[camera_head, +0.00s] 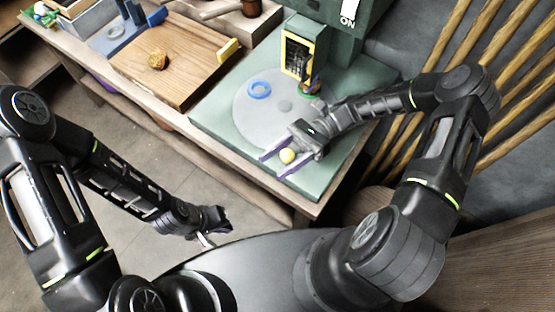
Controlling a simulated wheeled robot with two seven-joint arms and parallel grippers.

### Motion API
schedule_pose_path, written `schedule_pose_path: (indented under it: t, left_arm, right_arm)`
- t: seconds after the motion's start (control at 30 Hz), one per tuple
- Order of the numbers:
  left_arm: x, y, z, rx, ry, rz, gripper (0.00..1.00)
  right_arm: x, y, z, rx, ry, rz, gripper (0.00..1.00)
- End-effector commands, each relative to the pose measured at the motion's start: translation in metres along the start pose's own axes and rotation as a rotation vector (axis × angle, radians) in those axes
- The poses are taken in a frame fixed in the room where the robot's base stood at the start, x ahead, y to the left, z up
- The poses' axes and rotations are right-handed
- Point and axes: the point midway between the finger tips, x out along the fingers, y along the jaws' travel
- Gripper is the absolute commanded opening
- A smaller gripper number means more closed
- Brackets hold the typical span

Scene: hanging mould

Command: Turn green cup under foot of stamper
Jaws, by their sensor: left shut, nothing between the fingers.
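The green stamper machine (320,32) stands at the back of a green base, with a yellow-framed opening in its front. A small green and brown item (311,89), which looks like the green cup, sits on the round grey turntable (250,112) at the stamper's lower right. It is small, and my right arm passes close to it. My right gripper (274,166) has its purple fingers apart over the front of the base. My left gripper (206,242) is shut and empty, low at the left, away from the table.
A blue ring (259,89) lies on the turntable. To the left are a wooden board (185,62) with a brown lump (158,61), a yellow block (228,50) and a blue holder (122,35). Wooden slats (510,70) stand at the right. The base's front left is clear.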

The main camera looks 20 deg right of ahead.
Motion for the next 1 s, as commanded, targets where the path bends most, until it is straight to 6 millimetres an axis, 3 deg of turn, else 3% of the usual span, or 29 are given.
schedule_pose_path:
  t: [0.33, 0.8, 1.0]
  left_arm:
    - [0.0, 0.0, 0.0, 0.0, 0.0, 0.0, 0.0]
    - [-0.006, 0.002, 0.001, -0.001, -0.001, -0.001, 0.0]
    - [-0.006, 0.002, 0.001, -0.002, -0.002, -0.002, 0.0]
  right_arm:
    - [0.0, 0.002, 0.009, -0.001, -0.001, -0.001, 0.53]
    - [-0.001, 0.017, 0.087, -0.002, -0.001, -0.002, 0.53]
    - [0.0, 0.019, 0.099, 0.0, -0.001, 0.0, 0.53]
